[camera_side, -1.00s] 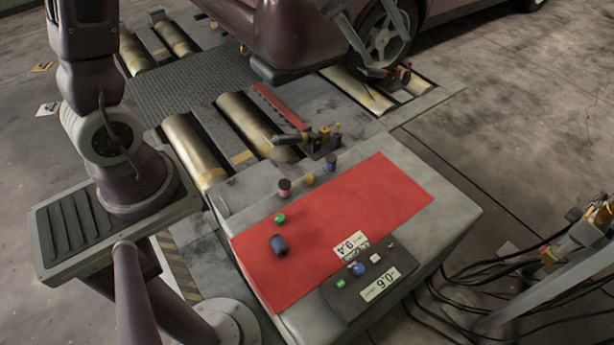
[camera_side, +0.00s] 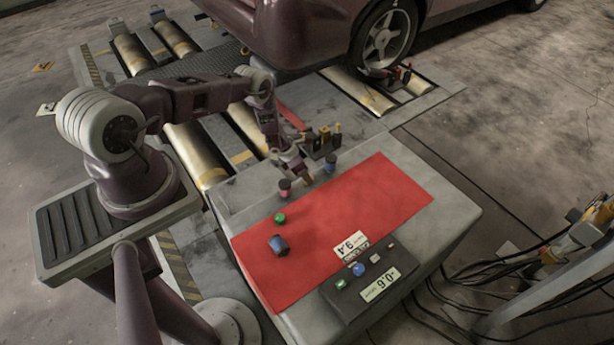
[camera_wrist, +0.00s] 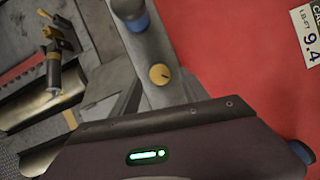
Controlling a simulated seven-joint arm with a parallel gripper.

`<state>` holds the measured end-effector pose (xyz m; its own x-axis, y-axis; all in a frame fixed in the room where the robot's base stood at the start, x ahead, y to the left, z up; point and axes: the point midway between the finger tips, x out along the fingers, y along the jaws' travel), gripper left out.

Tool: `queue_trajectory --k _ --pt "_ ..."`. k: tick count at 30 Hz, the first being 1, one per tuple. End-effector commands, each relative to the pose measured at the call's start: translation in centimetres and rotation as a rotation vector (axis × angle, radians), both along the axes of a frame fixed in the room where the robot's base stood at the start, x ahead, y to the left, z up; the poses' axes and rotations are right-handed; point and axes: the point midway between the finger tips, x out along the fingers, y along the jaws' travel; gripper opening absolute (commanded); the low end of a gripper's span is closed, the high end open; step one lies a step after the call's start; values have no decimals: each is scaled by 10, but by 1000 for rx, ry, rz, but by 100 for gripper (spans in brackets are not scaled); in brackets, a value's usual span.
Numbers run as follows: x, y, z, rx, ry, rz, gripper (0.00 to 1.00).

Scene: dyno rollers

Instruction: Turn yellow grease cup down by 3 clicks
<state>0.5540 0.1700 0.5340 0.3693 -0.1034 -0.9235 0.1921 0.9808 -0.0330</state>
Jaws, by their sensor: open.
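The yellow grease cup (camera_side: 307,181) is a small round cup on the grey console. It sits between a pink-and-dark cup (camera_side: 285,188) on its left and a blue-topped cup (camera_side: 330,163) on its right. My gripper (camera_side: 299,174) is open, pointing down right above and beside the yellow cup, and partly covers it. I cannot tell if they touch. In the wrist view the yellow cup (camera_wrist: 160,74) shows from above with a dark mark on its top, and the blue-topped cup (camera_wrist: 131,12) is at the upper edge.
A red mat (camera_side: 375,200) covers much of the console. A display panel (camera_side: 350,300) with buttons is at the front. A dark clamp-like fixture (camera_side: 322,142) stands just behind the cups.

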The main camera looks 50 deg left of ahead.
Motion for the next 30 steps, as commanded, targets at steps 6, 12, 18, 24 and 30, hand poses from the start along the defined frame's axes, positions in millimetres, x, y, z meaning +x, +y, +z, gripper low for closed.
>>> queue_trajectory --k 6,12,18,24,30 --pt "8 -2 -20 -1 -1 -3 53" --pt "10 -2 -24 2 0 -2 53" --pt "10 -3 -23 2 0 -2 39" --pt "10 -3 -23 1 0 -3 0" --pt "11 -2 -23 -1 -5 -24 0"
